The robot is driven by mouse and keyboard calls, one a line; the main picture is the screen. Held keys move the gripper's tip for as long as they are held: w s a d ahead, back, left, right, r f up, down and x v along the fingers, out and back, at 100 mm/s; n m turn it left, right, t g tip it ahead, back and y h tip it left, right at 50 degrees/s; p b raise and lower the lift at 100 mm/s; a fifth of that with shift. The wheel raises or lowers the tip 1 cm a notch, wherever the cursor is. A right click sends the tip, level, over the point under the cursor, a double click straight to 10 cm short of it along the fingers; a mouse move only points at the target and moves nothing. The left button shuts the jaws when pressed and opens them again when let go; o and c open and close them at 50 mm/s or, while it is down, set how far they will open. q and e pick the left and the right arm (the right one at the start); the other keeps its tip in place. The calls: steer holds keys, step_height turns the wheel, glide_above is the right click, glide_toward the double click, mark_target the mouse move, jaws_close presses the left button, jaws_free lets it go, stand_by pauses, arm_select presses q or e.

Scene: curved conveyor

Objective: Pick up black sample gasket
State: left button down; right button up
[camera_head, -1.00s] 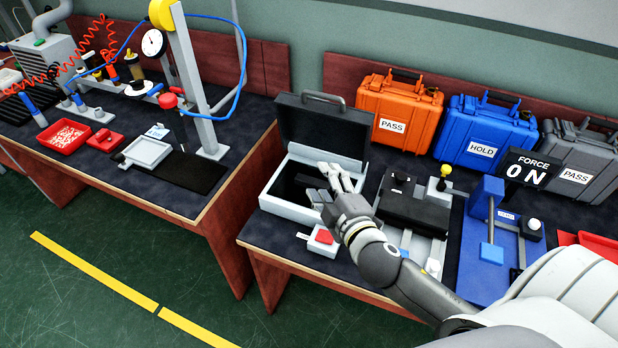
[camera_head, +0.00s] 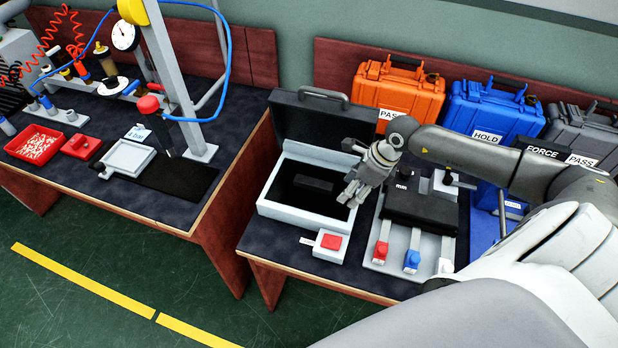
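A dark rectangular block (camera_head: 314,184) lies inside the open light-grey case (camera_head: 283,212), on its black lining. It may be the black sample gasket, but its shape is too dark to be sure. My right gripper (camera_head: 349,198) is above the case's right side, pointing down and to the left. Its fingers look apart, with nothing visible between them. It is apart from the dark block. My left gripper is not in view.
Right of the case stands a black-topped fixture (camera_head: 420,210) with red, blue and white-tipped levers. A small red-topped box (camera_head: 331,242) sits before the case. Orange (camera_head: 397,92), blue (camera_head: 490,118) and grey (camera_head: 585,135) cases line the back. A gap separates the left bench (camera_head: 190,212).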

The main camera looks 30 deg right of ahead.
mark_target(314, 181)
steer(key=shift+d+h, duration=0.5)
steer(key=shift+d, duration=0.7)
steer(key=w+a, duration=0.2)
steer(key=w, duration=0.1)
steer(key=w+a, duration=0.3)
steer(key=shift+a, duration=0.2)
steer(key=shift+w+a+b, duration=0.4)
steer(key=shift+w+a, duration=0.5)
steer(key=shift+w, duration=0.15)
steer(key=shift+w+a+f+g+b, duration=0.15)
steer(key=shift+w+a+f+b, duration=0.1)
steer(key=shift+f+b, duration=0.2)
steer(key=shift+w+a+f+g+b, duration=0.15)
steer(key=shift+w+f+b, duration=0.15)
steer(key=shift+f, duration=0.25)
steer(key=shift+f+b, duration=0.3)
steer(key=shift+f, duration=0.1)
steer(key=c, duration=1.1)
